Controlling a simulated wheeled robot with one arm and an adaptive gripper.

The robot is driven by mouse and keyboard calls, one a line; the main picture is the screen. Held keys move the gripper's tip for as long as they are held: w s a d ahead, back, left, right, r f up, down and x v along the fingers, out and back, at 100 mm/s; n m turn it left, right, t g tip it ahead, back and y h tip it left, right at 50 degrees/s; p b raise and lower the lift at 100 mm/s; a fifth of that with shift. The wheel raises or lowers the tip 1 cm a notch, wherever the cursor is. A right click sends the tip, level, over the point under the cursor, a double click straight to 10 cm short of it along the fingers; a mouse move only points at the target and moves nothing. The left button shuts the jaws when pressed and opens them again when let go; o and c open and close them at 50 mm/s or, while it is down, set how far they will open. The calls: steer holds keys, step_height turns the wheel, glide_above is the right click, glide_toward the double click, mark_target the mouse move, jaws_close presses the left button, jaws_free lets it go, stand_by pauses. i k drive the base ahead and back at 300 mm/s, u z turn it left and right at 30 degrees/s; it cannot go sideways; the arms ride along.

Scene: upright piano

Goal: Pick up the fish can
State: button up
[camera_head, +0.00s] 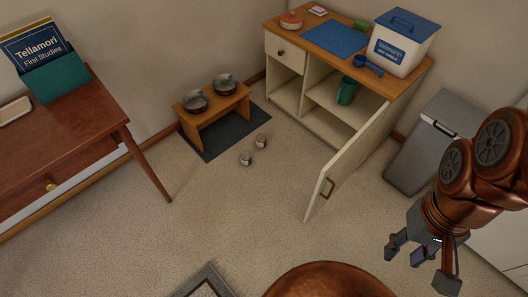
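Two small cans stand on the carpet in front of the dark mat, a farther can (262,141) and a nearer can (245,158). They are close together but apart. Both are too small for me to read their labels, so I cannot tell which is the fish can. My gripper (420,265) is at the lower right, well away from both cans. Its fingers are spread and point down, and I see nothing held between them.
A low wooden stand (213,110) with two metal bowls is on the dark mat (232,134). The cabinet's open door (345,165) juts into the room right of the cans. A grey bin (425,150) stands at right, a desk (75,130) at left. Carpet before the cans is clear.

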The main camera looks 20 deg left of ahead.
mark_target(245, 156)
steer(key=k, duration=0.6)
steer(key=u, duration=0.9)
steer(key=i, duration=0.7)
steer(key=u, duration=1.05)
steer(key=i, duration=1.1)
steer(key=z, duration=0.45)
steer(key=i, duration=0.75)
steer(key=z, duration=0.55)
